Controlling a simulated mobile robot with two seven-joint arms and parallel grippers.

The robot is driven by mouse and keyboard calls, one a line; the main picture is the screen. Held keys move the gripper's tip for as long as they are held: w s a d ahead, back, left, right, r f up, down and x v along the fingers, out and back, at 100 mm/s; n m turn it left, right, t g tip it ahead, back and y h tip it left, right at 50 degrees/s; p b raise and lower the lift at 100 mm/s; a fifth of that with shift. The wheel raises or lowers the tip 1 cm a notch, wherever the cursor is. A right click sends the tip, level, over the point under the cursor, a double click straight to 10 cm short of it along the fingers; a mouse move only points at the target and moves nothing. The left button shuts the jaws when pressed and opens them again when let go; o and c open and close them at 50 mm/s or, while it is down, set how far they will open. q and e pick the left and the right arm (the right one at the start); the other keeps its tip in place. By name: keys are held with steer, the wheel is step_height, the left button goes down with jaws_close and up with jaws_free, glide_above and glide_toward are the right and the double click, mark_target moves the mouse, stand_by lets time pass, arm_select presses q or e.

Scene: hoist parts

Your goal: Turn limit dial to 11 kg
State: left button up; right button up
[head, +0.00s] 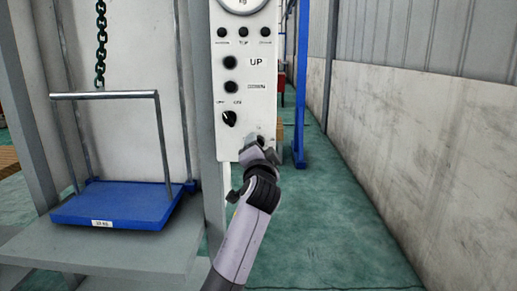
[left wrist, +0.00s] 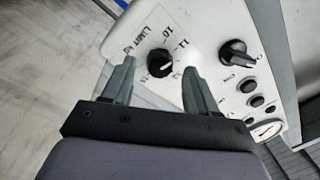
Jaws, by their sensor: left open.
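The limit dial (left wrist: 160,63) is a round black knob on a white control panel (left wrist: 215,22). In the left wrist view, "LIMIT KG", 10 and 11 are printed around it. A pale mark shows on the knob, but I cannot tell exactly which number it points at. My left gripper (left wrist: 156,68) is open, with one finger on each side of the dial; I cannot tell whether either finger touches it. In the head view, my left gripper (head: 262,152) is at the panel's lower edge and hides the dial. My right gripper is not in view.
Above on the panel are a black selector knob (head: 229,118), UP and DOWN buttons (head: 230,75) and a gauge (head: 243,3). A blue weighing platform (head: 117,205) with a rail stands left, below a hanging chain (head: 101,45). The green floor (head: 330,220) on the right is clear.

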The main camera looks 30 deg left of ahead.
arm_select(q)
steer(key=v, duration=0.6)
steer(key=shift+s, duration=0.1)
stand_by(0.4)
steer(key=s+d+f+g+h, duration=0.1)
steer(key=s+d+f+h, duration=0.2)
steer(key=f, duration=0.5)
steer(key=s+d+f+m+h, duration=0.1)
steer(key=s+d+f+h, duration=0.2)
steer(key=f, duration=0.6)
steer(key=s+d+f+g+h, duration=0.1)
steer(key=s+d+f+h, duration=0.2)
steer(key=f, duration=0.5)
steer(key=s+d+f+n+g+h, duration=0.15)
steer(key=s+d+f, duration=0.25)
steer(key=s+f, duration=0.4)
steer(key=s+d+f+n+g+h, duration=0.1)
steer(key=s+d+f+g+h, duration=0.3)
steer(key=s, duration=0.7)
step_height(320, 180, up, 10)
steer(key=a+t+y+p, duration=0.1)
steer(key=a+t+p, duration=0.1)
steer(key=p, duration=1.1)
steer(key=shift+p, duration=0.35)
